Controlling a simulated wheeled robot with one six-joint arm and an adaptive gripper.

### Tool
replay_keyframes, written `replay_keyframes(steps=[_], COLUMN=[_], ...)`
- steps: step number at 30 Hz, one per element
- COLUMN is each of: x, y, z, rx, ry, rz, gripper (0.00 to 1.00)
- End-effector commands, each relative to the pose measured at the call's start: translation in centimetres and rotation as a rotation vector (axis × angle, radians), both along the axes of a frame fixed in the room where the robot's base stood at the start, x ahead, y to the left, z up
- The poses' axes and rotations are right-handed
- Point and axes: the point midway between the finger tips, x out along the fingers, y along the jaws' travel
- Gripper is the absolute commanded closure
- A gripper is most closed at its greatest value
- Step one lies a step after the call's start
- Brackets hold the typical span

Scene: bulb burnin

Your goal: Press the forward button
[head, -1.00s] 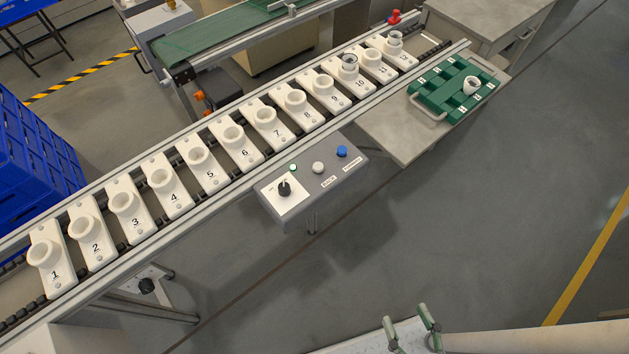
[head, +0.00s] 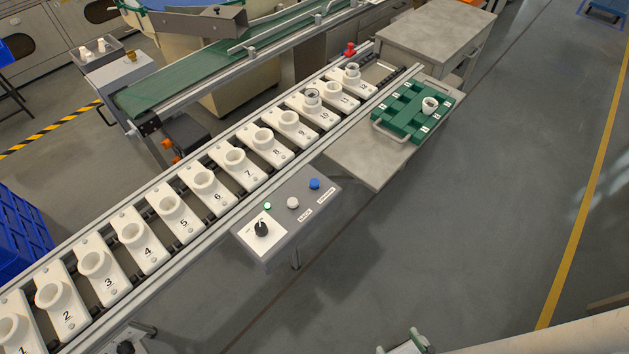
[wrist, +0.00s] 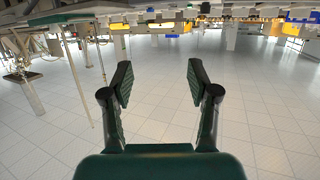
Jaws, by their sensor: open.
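The control box (head: 262,247) is fixed to the near side of the conveyor. It carries a blue button (head: 314,184) at its right end, beside a small label that seems to read FORWARD. A white button (head: 293,202) with a shorter label sits left of it, then a black rotary knob (head: 261,228) on a white plate and a green lamp (head: 267,206). My gripper (wrist: 161,84) is open and empty in the wrist view, pointing over open floor. In the head view only a bit of it shows at the bottom edge, well apart from the box.
Numbered white socket carriers (head: 131,233) line the conveyor; some near the far end hold clear items. A green tray (head: 389,134) with a white cup-like piece (head: 430,105) lies on a grey side table (head: 375,172) right of the box. The floor (head: 440,230) in front is clear.

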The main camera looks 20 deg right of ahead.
Motion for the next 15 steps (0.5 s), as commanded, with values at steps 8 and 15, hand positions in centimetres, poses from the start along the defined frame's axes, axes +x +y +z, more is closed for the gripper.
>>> replay_keyframes(steps=[8,15], x=[0.00,0.00], y=[0.00,0.00], z=[0.00,0.00], rx=[0.000,0.000], ry=[0.000,0.000], rz=[0.000,0.000], gripper=[1.00,1.00])
